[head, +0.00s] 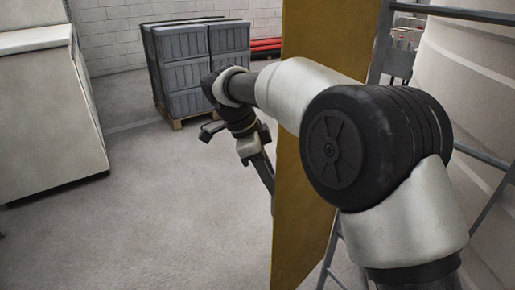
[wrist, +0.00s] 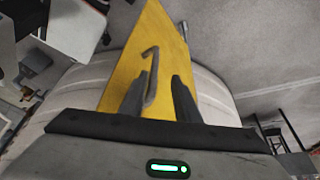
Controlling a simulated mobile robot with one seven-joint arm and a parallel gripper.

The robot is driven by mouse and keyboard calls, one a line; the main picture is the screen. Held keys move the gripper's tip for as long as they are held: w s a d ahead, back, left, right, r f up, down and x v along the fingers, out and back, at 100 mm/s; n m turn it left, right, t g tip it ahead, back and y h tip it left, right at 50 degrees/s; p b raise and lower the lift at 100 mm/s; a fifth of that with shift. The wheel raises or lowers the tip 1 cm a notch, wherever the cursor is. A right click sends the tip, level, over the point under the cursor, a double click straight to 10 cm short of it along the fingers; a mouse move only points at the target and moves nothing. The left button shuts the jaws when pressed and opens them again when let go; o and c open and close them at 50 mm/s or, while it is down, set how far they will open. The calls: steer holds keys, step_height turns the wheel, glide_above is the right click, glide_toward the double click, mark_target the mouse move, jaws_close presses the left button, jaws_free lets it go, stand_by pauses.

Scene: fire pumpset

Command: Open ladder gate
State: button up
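The ladder gate (head: 305,150) is a tall yellow panel standing upright in the middle of the head view. In the wrist view the yellow panel (wrist: 160,30) lies ahead of my gripper, with a grey hooked handle (wrist: 152,72) on its face. My gripper (wrist: 157,88) is open, with one dark finger on each side of the handle's lower part. I cannot tell whether either finger touches the handle. In the head view my gripper (head: 262,172) is beside the panel's left edge, its tips partly hidden, and the handle cannot be seen.
A ladder frame of grey metal bars (head: 478,15) and a large pale tank (head: 475,80) stand on the right. A pallet of grey crates (head: 185,75) stands at the back. A beige cabinet (head: 45,110) stands at the left. The floor between is clear.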

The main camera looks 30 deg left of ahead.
steer(key=p+v, duration=0.4)
steer(key=v, duration=1.2)
steer(key=shift+w+p, duration=0.15)
steer(key=shift+p, duration=0.15)
steer(key=shift+d, duration=0.1)
